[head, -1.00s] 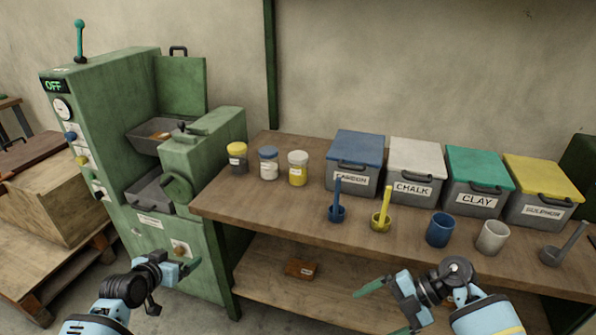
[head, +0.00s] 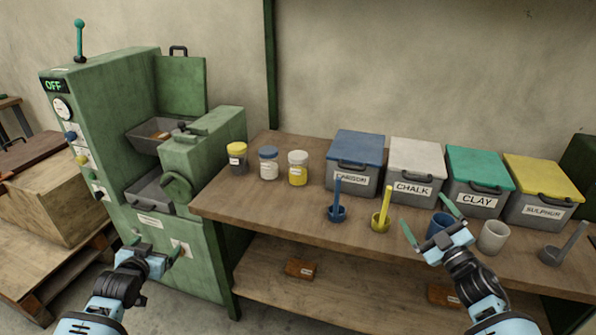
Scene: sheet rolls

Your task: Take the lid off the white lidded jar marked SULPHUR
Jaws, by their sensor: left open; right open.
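The white-lidded jar (head: 298,174) stands upright on the workbench, its lid (head: 298,156) on top and yellow contents below. Its small label is too small to read. It is the rightmost of three jars, beside the blue-lidded jar (head: 268,167). My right gripper (head: 429,218) is open and empty, in front of the blue cup and well to the right of the jar. My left gripper (head: 157,247) is open and empty, low in front of the green machine, left of and below the jar.
The yellow-lidded jar (head: 236,160) stands furthest left on the workbench (head: 275,213). Lidded bins stand behind, including one marked SULPHUR (head: 541,212). A blue scoop (head: 337,212), yellow scoop (head: 381,220) and grey cup (head: 493,237) stand along the front. The bench before the jars is clear.

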